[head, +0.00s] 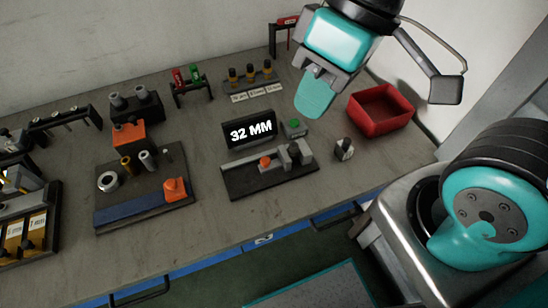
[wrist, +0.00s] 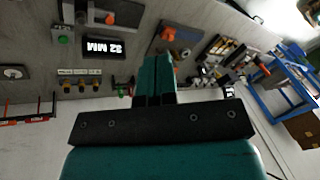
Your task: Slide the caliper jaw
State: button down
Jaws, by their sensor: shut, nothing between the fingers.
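The caliper fixture is a dark base plate (head: 245,188) near the table's front edge. On it are an orange piece (head: 265,163) and grey-and-black blocks (head: 296,155) close to its right; which part slides is unclear. A black display (head: 249,130) behind the plate reads "32 MM". My gripper (head: 315,95) hangs above the table, behind and above the fixture, its teal fingers together and empty. In the wrist view the shut fingers (wrist: 155,82) point towards the upper part of the picture, with the display (wrist: 104,48) to their left and the orange piece (wrist: 110,18) above it.
A green button (head: 294,127) sits right of the display. A small block with a knob (head: 344,149) stands right of the fixture, before a red bin (head: 381,109). Labelled yellow-topped pegs (head: 250,74) stand behind. A tray (head: 140,207) with metal parts lies to the left.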

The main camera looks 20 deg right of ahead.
jog(key=c, duration=1.7)
grip_release()
jog(key=o, duration=0.8)
jog(key=w+f+m+h+b, duration=0.1)
jog(key=w+f+m+b, duration=0.2)
jog(key=w+f+m, duration=0.1)
jog(key=shift+w+f, duration=0.2)
jog(key=m+h+b, duration=0.3)
jog(key=m+b, duration=0.3)
jog(key=m, duration=0.6)
send_near(265, 160)
notch_tip(265, 160, down, 9)
jog(key=shift+f, duration=0.1)
jog(key=shift+c, duration=0.4)
